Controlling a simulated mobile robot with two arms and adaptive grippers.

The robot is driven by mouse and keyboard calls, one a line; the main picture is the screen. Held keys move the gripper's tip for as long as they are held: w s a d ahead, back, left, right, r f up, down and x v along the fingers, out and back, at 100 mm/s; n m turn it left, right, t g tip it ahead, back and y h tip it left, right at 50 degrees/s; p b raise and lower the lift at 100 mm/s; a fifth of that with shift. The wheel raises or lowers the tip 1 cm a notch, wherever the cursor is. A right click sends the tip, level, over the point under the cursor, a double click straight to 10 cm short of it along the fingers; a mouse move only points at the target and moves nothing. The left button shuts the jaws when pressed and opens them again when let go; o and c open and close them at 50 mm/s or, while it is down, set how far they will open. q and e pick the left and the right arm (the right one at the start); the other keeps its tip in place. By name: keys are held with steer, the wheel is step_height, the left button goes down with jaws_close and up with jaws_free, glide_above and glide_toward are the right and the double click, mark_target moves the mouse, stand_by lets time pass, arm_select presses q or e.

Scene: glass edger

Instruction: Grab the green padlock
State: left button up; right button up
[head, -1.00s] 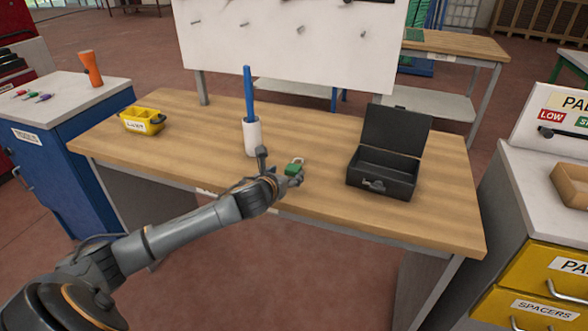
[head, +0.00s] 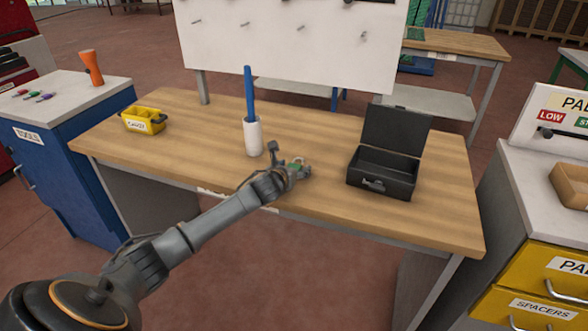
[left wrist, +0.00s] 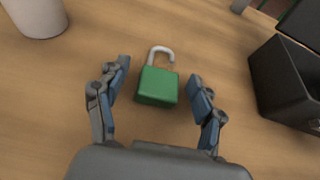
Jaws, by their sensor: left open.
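The green padlock (left wrist: 157,86) lies on the wooden table with its grey shackle pointing away from my left gripper. In the left wrist view it sits between the two fingers of my left gripper (left wrist: 158,92), with a gap on each side. The left gripper is open. In the head view the padlock (head: 296,164) shows just past the left gripper (head: 290,170), which partly covers it. My right gripper is not in view.
An open black metal box (head: 382,172) stands right of the padlock. A white cup (head: 253,138) with a blue stick (head: 249,92) stands behind to the left. A yellow bin (head: 142,120) is at the table's (head: 330,212) left end. Bare tabletop lies between them.

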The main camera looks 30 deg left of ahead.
arm_select(q)
steer(key=shift+c, duration=0.4)
steer(key=c, duration=1.1)
steer(key=shift+c, duration=0.7)
steer(key=shift+r, duration=0.1)
